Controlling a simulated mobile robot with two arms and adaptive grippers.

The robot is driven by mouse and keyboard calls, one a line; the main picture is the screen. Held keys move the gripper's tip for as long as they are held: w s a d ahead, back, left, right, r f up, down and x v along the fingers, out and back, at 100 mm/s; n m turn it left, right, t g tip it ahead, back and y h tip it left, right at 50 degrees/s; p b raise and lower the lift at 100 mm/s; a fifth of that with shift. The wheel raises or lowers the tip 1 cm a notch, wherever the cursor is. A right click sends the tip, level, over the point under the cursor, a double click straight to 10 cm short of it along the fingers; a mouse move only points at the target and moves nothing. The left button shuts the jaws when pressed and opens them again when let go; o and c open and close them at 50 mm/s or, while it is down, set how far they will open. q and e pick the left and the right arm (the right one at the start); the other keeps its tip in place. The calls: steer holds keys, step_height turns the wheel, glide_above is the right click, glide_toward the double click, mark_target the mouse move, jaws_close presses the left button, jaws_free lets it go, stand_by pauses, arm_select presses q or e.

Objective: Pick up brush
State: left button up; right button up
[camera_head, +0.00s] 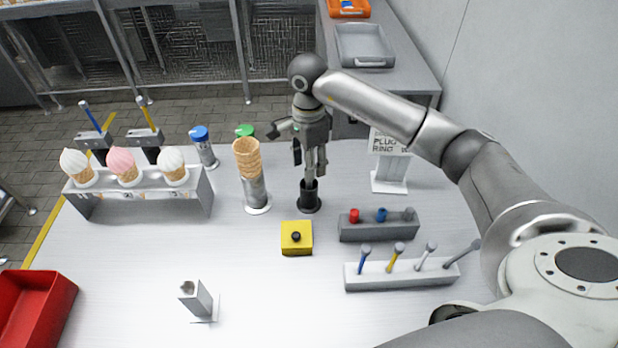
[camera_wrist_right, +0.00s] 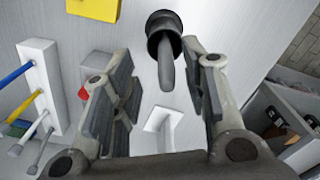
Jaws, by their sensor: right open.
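A dark cup-shaped holder (camera_head: 308,198) stands on the table near the middle back. The grey handle, probably of the brush, rises from it; it shows clearly in the right wrist view (camera_wrist_right: 166,72), where the cup (camera_wrist_right: 163,28) is at the top. My right gripper (camera_head: 310,163) points down above the holder. In the wrist view its fingers (camera_wrist_right: 162,85) are open, one on each side of the handle, with a gap showing on both sides. The brush head is hidden inside the cup. My left gripper is in neither view.
A wafer cone stack (camera_head: 247,160) stands left of the holder and a yellow block (camera_head: 296,238) in front. A sign stand (camera_head: 388,182), a grey rack (camera_head: 378,231) and a white tool rack (camera_head: 400,276) are to the right. The front middle is mostly clear.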

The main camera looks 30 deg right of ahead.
steer(key=f, duration=0.1)
steer(key=f+p, duration=0.2)
steer(key=f, duration=0.1)
steer(key=shift+w+d+f, duration=0.1)
steer(key=shift+w, duration=0.15)
steer(key=shift+f, duration=0.6)
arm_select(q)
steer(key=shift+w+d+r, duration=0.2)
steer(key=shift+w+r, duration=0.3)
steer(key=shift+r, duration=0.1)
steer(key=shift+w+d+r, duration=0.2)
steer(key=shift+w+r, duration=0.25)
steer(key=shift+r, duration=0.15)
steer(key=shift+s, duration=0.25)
arm_select(e)
jaws_close()
